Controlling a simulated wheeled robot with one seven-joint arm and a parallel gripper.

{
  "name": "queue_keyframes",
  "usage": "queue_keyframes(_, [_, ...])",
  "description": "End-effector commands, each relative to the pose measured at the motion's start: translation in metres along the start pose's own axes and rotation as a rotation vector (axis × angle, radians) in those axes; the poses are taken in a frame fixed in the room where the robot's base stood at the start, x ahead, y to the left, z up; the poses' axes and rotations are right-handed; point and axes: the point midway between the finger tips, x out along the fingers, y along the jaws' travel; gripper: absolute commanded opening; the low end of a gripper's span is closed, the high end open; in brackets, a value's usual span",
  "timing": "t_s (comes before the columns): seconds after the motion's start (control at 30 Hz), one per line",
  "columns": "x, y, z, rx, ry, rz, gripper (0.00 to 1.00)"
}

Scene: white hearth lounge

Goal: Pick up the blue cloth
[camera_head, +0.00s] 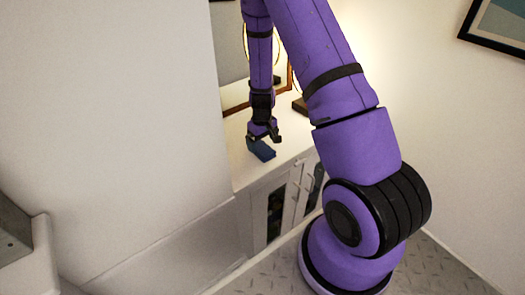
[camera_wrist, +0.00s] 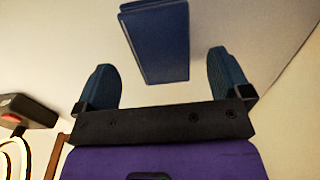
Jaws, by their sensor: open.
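The blue cloth (camera_head: 261,149) lies on the white cabinet top (camera_head: 243,177), near its front edge, and looks like a small folded block. In the wrist view the cloth (camera_wrist: 158,42) is at the top centre, between the lines of the two fingers and beyond their tips. My gripper (camera_head: 264,134) is just above the cloth in the head view. In the wrist view my gripper (camera_wrist: 162,75) is open, with one finger on each side and nothing between the pads. A gap to the cloth seems to show, but its exact size cannot be told.
A white wall (camera_head: 110,110) stands close on the left of the cabinet. A framed mirror (camera_head: 236,107) leans behind my arm. A dark object with a reddish spot (camera_wrist: 26,108) is at the left of the wrist view. The cabinet top around the cloth is clear.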

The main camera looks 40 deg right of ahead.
Motion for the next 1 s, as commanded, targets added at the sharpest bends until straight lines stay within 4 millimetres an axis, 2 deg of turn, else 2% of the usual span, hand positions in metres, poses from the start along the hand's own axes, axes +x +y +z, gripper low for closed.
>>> queue_keyframes(0.1, [0.018, 0.0, 0.001, 0.001, -0.003, -0.001, 0.96])
queue_keyframes(0.23, [0.031, 0.0, 0.001, 0.001, -0.002, -0.001, 0.96])
queue_keyframes(0.57, [0.036, 0.0, 0.0, 0.0, 0.0, 0.0, 0.96])
queue_keyframes(0.8, [0.036, 0.0, 0.0, 0.0, 0.0, 0.0, 0.42])
queue_keyframes(1.0, [0.036, 0.0, 0.0, 0.0, 0.0, 0.0, 0.42])
